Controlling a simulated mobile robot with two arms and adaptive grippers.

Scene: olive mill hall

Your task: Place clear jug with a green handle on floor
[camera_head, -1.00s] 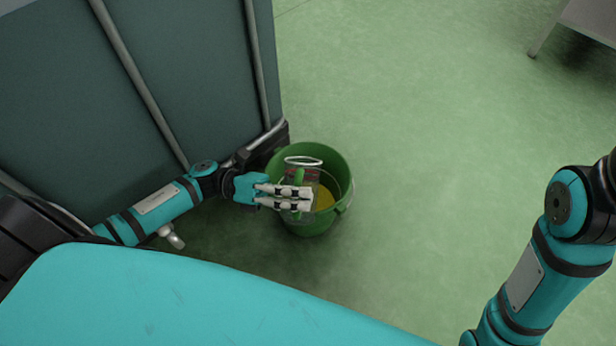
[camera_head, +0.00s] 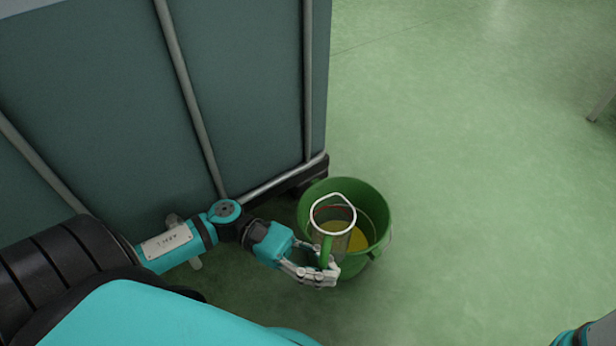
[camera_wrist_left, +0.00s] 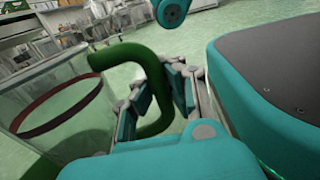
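The clear jug (camera_head: 349,236) has a white rim, a red band and a green handle (camera_head: 326,252). It looks nearly upright and overlaps the green bucket in the head view; its height above the bucket is hard to judge. My left gripper (camera_head: 330,277) is at the handle, on the near side of the bucket. In the left wrist view, the jug (camera_wrist_left: 58,110) stands at the left, and its handle (camera_wrist_left: 150,62) passes between the fingers of my left gripper (camera_wrist_left: 158,95), which are closed around it. My right gripper is out of view.
The green bucket (camera_head: 383,212) with yellow liquid stands on the green floor (camera_head: 480,180). A large dark tank with metal bars (camera_head: 250,90) stands behind my left arm. The floor right of the bucket is clear. A grey leg (camera_head: 603,98) shows at the far right.

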